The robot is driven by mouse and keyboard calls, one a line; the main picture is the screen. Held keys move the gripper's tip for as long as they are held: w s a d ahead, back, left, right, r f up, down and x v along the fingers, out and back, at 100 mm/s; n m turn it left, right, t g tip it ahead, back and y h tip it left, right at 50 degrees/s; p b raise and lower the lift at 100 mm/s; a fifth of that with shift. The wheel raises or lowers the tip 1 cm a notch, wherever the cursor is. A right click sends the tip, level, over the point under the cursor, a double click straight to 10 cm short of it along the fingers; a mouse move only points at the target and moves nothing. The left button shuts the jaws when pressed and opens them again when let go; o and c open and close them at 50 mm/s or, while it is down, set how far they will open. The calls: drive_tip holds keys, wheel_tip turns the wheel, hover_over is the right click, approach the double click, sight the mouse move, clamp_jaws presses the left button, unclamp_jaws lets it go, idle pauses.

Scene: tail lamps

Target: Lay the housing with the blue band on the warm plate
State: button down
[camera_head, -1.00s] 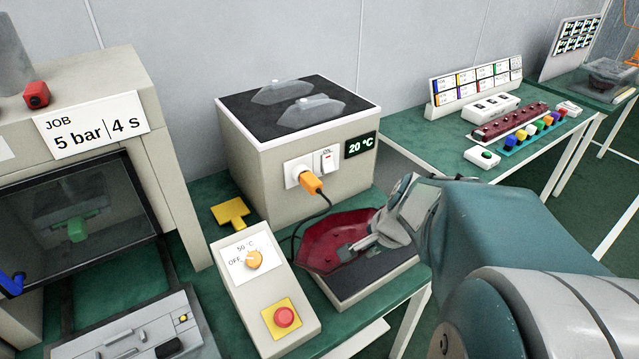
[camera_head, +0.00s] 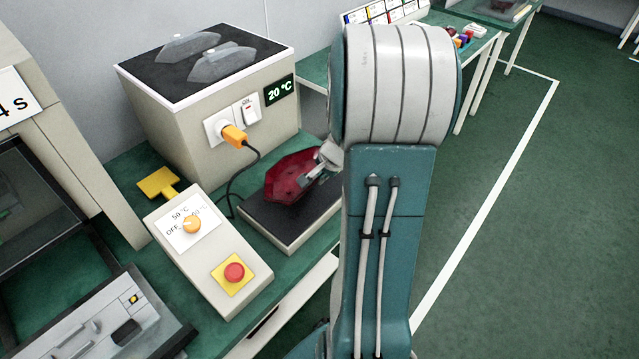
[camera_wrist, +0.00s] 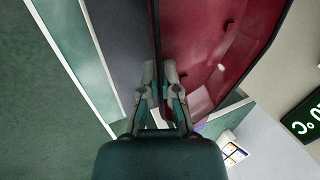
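A red lamp part (camera_head: 290,176) lies over or just above a dark flat pad (camera_head: 285,222) on the green bench. It fills the right of the wrist view (camera_wrist: 215,50). My gripper (camera_head: 322,165) is at its right end; in the wrist view the fingers (camera_wrist: 160,78) are closed on its thin dark edge. No blue band shows on it. Two grey translucent housings (camera_head: 222,63) (camera_head: 188,46) lie on the black top (camera_head: 150,65) of a beige box reading 20 °C. The frames do not settle which black surface is the warm plate.
A control box (camera_head: 210,255) with an orange dial and red button stands left of the pad. An orange plug (camera_head: 235,137) and black cord come from the beige box. My arm hides much of the right bench. Open floor (camera_head: 530,200) lies to the right.

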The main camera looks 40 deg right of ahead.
drive_tip(key=f, duration=0.2)
drive_tip(key=shift+d+f, duration=0.35)
drive_tip(key=shift+f, duration=0.05)
drive_tip(key=shift+a, duration=0.25)
drive_tip(key=c, duration=0.8)
unclamp_jaws()
drive_tip(key=shift+a, duration=0.1)
drive_tip(key=shift+d, duration=0.2)
